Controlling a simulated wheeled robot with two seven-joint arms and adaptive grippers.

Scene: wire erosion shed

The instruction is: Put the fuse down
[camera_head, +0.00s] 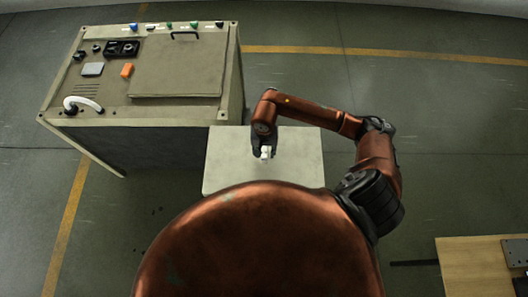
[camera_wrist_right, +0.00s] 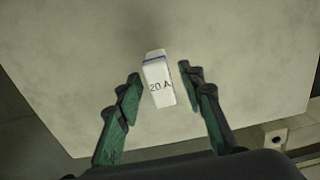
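The fuse (camera_wrist_right: 158,82) is a small white block marked "20 A" with a blue band near one end. In the right wrist view it lies between the fingertips of my right gripper (camera_wrist_right: 160,88), with a gap on each side. The fuse also shows as a small white piece (camera_head: 265,152) at the gripper in the head view. My right gripper (camera_head: 264,150) is open, over the pale table (camera_head: 300,160). I cannot tell whether the fuse rests fully on the tabletop. My left gripper is not in view.
A grey-beige machine cabinet (camera_head: 180,68) with switches, an orange block (camera_head: 127,70) and a white handle (camera_head: 82,103) stands at the left, close to the table. A wooden table (camera_head: 465,265) is at the lower right. The tabletop around the fuse is clear.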

